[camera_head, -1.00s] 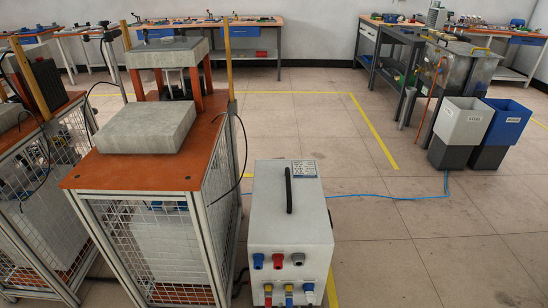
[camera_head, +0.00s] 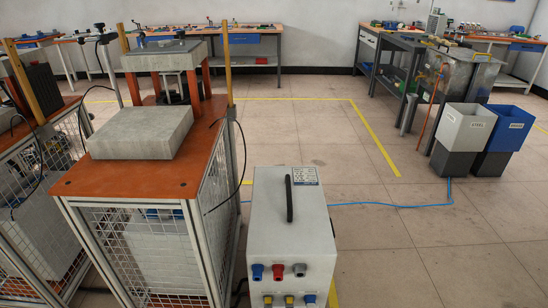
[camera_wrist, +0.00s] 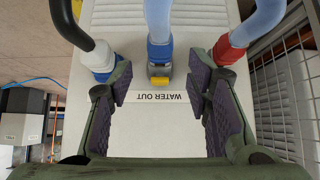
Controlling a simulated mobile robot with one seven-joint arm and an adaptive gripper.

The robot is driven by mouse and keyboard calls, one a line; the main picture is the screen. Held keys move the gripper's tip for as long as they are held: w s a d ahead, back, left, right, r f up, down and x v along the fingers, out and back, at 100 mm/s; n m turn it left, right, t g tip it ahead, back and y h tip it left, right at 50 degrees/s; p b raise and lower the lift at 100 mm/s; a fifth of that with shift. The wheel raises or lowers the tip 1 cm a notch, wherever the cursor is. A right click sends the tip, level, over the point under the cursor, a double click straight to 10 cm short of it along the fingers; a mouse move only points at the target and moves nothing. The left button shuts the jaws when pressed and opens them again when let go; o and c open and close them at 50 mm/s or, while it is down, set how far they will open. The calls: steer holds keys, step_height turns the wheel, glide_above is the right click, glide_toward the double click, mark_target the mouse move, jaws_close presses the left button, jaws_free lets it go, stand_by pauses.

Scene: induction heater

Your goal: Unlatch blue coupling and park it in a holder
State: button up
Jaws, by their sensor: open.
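In the wrist view, a blue coupling (camera_wrist: 160,51) sits at the end of a light blue hose, with a yellow tab (camera_wrist: 160,82) at its near end. Below it is a label (camera_wrist: 162,97) reading "WATER OUT", upside down. My gripper (camera_wrist: 160,84) is open, with one finger on each side of the coupling's yellow-tab end and gaps on both sides. The head view shows the white heater box (camera_head: 290,235) with blue, red and grey connectors; my gripper is outside that view. I cannot tell which connector there matches the coupling.
In the wrist view, a white connector (camera_wrist: 99,60) with a black hose is left, and a red connector (camera_wrist: 227,52) with a light blue hose is right, close to the fingers. A mesh cage cart (camera_head: 135,250) stands left of the box. Floor to its right is mostly clear.

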steer(key=b+x, duration=0.3)
steer(key=x, duration=0.1)
steer(key=shift+f, duration=0.2)
steer(key=shift+b+x, duration=0.75)
steer(key=shift+w+r, duration=0.15)
steer(key=shift+c, duration=0.2)
jaws_close()
stand_by(0.6)
steer(key=o, duration=0.6)
jaws_free()
steer(key=shift+c, duration=0.2)
